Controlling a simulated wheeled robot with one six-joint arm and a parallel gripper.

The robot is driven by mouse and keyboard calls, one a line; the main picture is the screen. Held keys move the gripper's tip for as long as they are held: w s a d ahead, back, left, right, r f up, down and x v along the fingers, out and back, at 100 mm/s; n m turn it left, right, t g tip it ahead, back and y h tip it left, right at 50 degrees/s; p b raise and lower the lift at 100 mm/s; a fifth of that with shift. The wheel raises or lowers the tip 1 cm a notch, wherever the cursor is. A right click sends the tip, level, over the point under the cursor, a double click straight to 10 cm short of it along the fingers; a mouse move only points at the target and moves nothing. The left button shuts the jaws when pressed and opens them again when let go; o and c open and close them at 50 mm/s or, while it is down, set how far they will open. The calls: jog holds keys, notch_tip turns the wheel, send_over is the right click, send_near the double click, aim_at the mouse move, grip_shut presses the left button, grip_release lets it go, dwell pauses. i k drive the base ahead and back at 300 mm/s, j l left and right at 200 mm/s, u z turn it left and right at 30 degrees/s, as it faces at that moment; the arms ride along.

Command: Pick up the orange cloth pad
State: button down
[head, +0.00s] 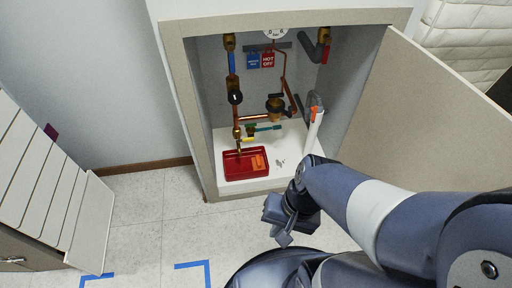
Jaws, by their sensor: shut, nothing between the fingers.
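An orange pad (258,162), small in the view, lies in the right part of a red tray (233,174) on the white floor of the open closet. My gripper (284,240) is outside the closet, below and to the right of the tray in the picture, and apart from the pad. Its fingers point down and are shut, with nothing held. The pad is in plain sight.
Copper pipes and valves (236,97) stand behind the tray. A white upright tube with an orange top (313,130) is at the right. Small grey bits (281,163) lie beside the tray. The closet door (400,110) is open to the right. A slatted cabinet (45,190) stands left.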

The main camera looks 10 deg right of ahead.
aim_at(258, 162)
jog(key=i+j+z, duration=0.1)
jog(key=i+z, duration=0.4)
jog(key=i+j+z, duration=0.2)
jog(key=z, duration=0.3)
jog(key=i, duration=0.15)
